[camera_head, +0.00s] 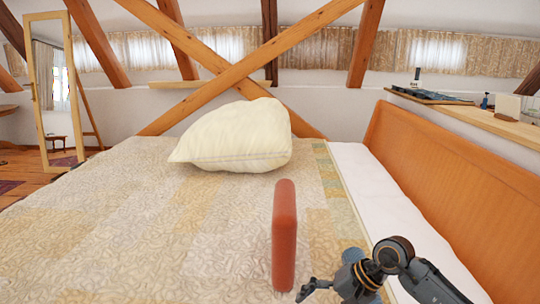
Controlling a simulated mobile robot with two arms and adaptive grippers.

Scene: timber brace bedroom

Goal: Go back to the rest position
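My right gripper (312,290) is at the bottom of the head view, right of centre, above the bed. Its arm comes in from the lower right. One dark finger points left, close to the lower end of a red-brown slab (285,235). The slab stands upright in the picture, narrow side toward me. I cannot tell whether the finger touches it, or whether the slab rests on the bed. The other finger does not show clearly. My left gripper is not in view.
A bed with a patterned quilt (130,240) fills the foreground, with a cream pillow (237,138) on it. A wooden headboard panel (450,190) bounds the right side. Behind it is a shelf (500,125) with small items. A mirror (55,90) stands far left. Crossed timber beams stand behind.

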